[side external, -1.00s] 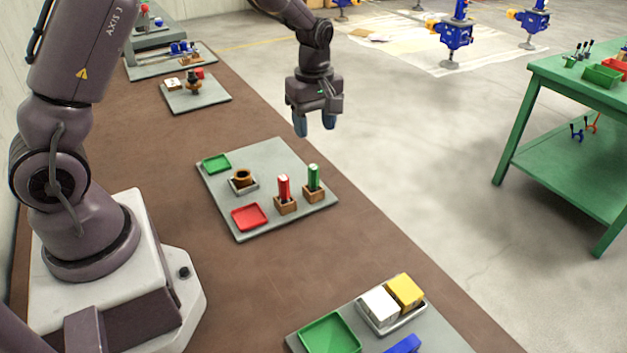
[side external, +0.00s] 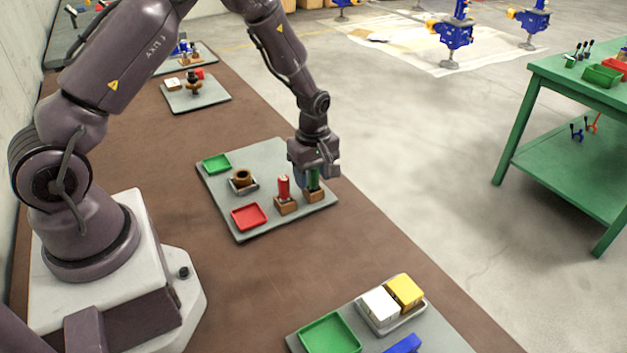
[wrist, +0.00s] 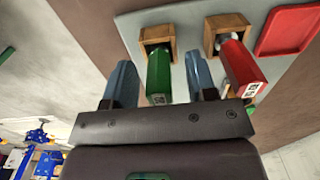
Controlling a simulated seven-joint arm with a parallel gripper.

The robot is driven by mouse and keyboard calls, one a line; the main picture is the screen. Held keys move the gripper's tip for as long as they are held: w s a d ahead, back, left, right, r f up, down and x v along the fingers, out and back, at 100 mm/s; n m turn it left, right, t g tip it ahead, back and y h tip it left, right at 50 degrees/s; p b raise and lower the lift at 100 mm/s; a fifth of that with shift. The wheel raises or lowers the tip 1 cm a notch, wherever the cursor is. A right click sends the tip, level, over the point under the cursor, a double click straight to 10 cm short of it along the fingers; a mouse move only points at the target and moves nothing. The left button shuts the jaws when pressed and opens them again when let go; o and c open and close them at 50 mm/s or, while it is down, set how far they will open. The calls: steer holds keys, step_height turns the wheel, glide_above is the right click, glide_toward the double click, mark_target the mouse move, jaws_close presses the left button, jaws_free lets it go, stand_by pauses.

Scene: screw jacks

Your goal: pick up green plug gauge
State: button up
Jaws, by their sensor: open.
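The green plug gauge (wrist: 159,75) stands upright in a wooden block (wrist: 157,38); in the side external view its green handle (side external: 314,179) is partly hidden by my gripper. My gripper (wrist: 160,80) is open, with one blue finger on each side of the green handle and a visible gap to each. In the side external view my gripper (side external: 312,180) is low over the block. A red plug gauge (side external: 284,187) stands in its own wooden block beside it; in the wrist view the red gauge (wrist: 243,68) is just right of the right finger.
The grey board also holds a red tray (side external: 249,217), a green tray (side external: 216,163) and a brown ring (side external: 242,177) on a small holder. Another board nearer the camera holds a white block (side external: 380,305) and a yellow block (side external: 405,291). Brown tabletop between the boards is clear.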

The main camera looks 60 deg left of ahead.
steer(key=shift+f, duration=0.3)
steer(key=c, duration=1)
jaws_close()
steer(key=shift+r, duration=0.15)
